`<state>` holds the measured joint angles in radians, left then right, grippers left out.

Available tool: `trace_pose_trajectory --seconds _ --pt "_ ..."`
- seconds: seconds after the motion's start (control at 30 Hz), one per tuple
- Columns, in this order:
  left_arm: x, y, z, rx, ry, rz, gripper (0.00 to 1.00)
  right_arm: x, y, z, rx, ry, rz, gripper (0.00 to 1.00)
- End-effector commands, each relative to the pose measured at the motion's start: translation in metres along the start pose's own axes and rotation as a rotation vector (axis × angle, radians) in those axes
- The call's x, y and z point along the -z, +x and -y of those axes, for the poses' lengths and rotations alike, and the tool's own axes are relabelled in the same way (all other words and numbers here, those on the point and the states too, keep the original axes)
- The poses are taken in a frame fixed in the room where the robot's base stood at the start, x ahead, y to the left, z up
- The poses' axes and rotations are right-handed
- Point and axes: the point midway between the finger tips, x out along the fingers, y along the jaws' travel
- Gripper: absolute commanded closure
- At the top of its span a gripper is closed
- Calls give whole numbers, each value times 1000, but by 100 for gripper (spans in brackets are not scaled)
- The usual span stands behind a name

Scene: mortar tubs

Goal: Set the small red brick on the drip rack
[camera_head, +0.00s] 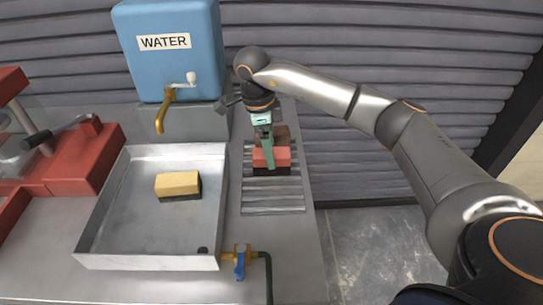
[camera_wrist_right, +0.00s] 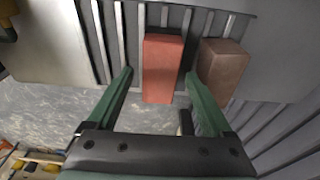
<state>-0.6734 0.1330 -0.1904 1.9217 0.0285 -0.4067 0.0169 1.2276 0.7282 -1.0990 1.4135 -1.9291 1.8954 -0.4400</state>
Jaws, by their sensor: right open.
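The small red brick (camera_head: 284,157) lies on the slatted drip rack (camera_head: 272,208) in the head view, toward the rack's far half. My right gripper (camera_head: 269,160) is over the brick, pointing down. In the wrist view its green fingers (camera_wrist_right: 160,73) are open, one on each side of the brick, with visible gaps. One finger hides part of the brick in the head view. My left gripper is not in view.
A brown block (camera_wrist_right: 221,65) lies close beside the red brick. Left of the rack is a metal tub (camera_head: 150,235) with a yellow-and-dark sponge (camera_head: 178,185). A blue water tank (camera_head: 170,65) with a tap stands behind. A blue valve (camera_head: 240,264) sits in front.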

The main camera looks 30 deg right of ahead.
Motion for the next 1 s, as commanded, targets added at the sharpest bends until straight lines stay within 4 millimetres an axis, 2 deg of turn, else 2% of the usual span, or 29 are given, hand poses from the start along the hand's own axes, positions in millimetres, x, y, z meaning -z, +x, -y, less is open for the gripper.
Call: trace_pose_trajectory --seconds 0.03,0.2,0.4,0.57,1.0 --pt "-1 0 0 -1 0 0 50 -1 -14 1 5 0 4 15" --pt "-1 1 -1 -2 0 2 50 -1 -51 1 5 0 3 15" --pt "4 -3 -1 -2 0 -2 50 0 -80 0 2 -1 0 15" --pt "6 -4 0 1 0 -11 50 0 -86 0 0 -1 0 15" --pt "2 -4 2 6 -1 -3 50 0 -86 0 0 -1 0 15"
